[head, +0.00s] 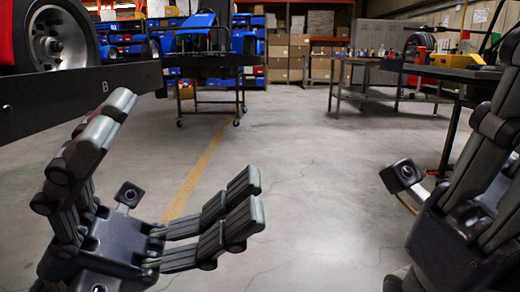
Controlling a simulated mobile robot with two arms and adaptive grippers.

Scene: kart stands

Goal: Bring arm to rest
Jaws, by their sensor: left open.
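My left gripper (176,162) is at the lower left, empty, with its fingers spread wide. One set of fingers points up toward the black stand edge marked B, and the other points right over the floor. My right gripper (497,150) is at the right edge and is cut off by the frame. Some of its fingers point up, and the rest are out of view, so its opening cannot be judged. Nothing shows held in the part that is visible.
A black stand (85,97) with a wheel (62,38) is close at the upper left. A blue kart (205,38) sits on a wheeled stand behind. A dark table (450,73) is at the right, and a workbench (372,95) stands further back. The middle floor (305,190) is clear.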

